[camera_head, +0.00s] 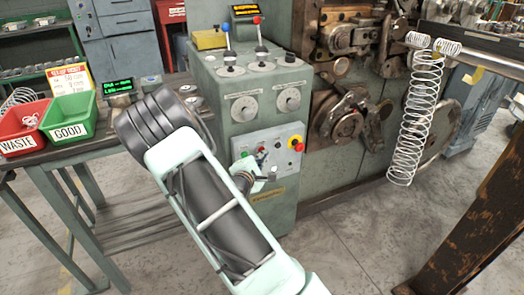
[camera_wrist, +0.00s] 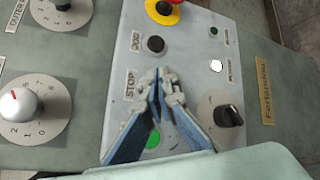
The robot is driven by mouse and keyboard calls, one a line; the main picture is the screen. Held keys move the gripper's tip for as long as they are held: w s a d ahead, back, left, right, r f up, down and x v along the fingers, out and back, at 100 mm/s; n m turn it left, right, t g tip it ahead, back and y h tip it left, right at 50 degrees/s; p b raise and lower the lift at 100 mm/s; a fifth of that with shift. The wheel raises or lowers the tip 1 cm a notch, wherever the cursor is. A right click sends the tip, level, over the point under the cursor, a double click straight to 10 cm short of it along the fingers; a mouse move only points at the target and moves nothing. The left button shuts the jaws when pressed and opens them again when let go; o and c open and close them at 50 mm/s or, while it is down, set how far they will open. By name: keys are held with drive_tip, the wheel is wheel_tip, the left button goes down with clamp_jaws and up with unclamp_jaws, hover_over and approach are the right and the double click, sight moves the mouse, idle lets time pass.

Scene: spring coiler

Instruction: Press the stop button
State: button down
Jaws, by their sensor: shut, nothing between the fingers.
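The stop button carries a STOP label (camera_wrist: 130,85) in the wrist view; the button itself is hidden there behind my fingertips. In the head view a small red button (camera_head: 262,150) shows on the grey control panel (camera_head: 290,178), close to my gripper (camera_head: 261,168). In the wrist view my gripper (camera_wrist: 159,75) is shut and empty, its tips together just right of the STOP label. I cannot tell whether the tips touch the button. The black JOG button (camera_wrist: 156,43) lies just above the tips, and a green button (camera_wrist: 153,138) shows between the fingers.
A red emergency stop (camera_wrist: 163,8) on a yellow ring sits above JOG. A black rotary knob (camera_wrist: 229,115) is right of the fingers. Dials (camera_wrist: 35,108) lie left. In the head view a spring (camera_head: 415,120) hangs right; red and green bins (camera_head: 70,130) stand left.

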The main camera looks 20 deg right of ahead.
drive_tip(key=shift+s, duration=0.45)
drive_tip(key=shift+s, duration=0.1)
drive_tip(key=s+p, duration=0.1)
drive_tip(key=s, duration=0.3)
drive_tip(key=shift+s+d, duration=0.15)
drive_tip(key=shift+s, duration=0.25)
idle(0.5)
